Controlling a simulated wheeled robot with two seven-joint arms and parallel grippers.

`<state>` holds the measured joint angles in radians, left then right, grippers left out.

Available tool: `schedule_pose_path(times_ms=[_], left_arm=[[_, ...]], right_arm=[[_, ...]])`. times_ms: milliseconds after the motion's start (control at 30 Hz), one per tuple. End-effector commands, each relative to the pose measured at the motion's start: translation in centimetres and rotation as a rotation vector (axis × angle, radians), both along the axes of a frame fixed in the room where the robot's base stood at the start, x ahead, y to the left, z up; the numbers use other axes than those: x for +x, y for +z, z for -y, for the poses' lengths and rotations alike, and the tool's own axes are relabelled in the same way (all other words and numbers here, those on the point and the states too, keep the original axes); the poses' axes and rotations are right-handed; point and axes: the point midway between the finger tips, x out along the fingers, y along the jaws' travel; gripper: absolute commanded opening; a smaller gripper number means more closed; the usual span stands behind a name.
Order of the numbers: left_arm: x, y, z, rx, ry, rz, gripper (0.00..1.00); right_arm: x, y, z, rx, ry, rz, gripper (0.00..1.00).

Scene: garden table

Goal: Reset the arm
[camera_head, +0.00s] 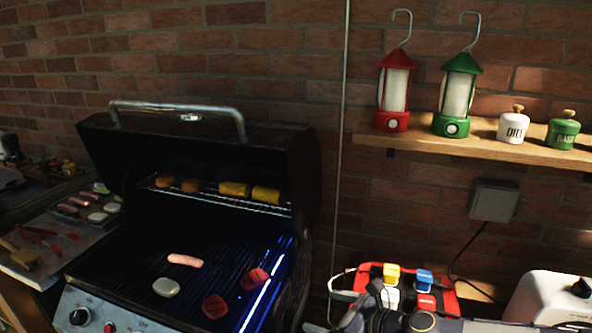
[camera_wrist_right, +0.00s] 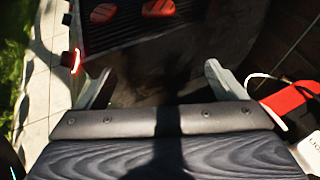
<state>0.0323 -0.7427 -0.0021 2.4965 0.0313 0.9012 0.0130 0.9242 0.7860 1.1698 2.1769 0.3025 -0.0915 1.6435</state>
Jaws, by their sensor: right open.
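My right gripper (camera_head: 328,311) is at the bottom of the head view, just right of the open grill (camera_head: 185,112). In the right wrist view the two grey fingers of my right gripper (camera_wrist_right: 160,85) stand wide apart with nothing between them. The grill's dark side and its grate with red patties (camera_wrist_right: 160,8) lie beyond the fingertips. My left gripper is not in view.
A sausage (camera_head: 185,260), a pale round piece (camera_head: 166,287) and red patties (camera_head: 214,307) lie on the grate. A red power strip (camera_head: 448,299) with coloured plugs is beside my right arm. Lanterns (camera_head: 393,90) stand on the wooden shelf (camera_head: 480,149).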

Motion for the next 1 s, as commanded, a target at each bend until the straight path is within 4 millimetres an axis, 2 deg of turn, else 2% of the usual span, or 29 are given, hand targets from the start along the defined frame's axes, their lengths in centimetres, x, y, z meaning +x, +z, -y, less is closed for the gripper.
schedule_pose_path(times_ms=[367, 633, 833, 1000], left_arm=[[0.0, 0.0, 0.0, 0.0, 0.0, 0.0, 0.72], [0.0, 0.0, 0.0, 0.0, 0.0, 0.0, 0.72], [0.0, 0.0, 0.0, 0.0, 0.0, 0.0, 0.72], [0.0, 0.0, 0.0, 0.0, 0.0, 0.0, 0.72]], right_arm=[[-2.1, -1.1, -0.5, -0.194, 0.14, 0.087, 0.9], [-4.9, -2.3, 0.2, -0.463, 0.339, 0.211, 0.9], [-8.0, -2.4, 2.5, -0.757, 0.568, 0.352, 0.9], [-11.9, -0.5, 6.5, -1.083, 0.835, 0.52, 0.9]])
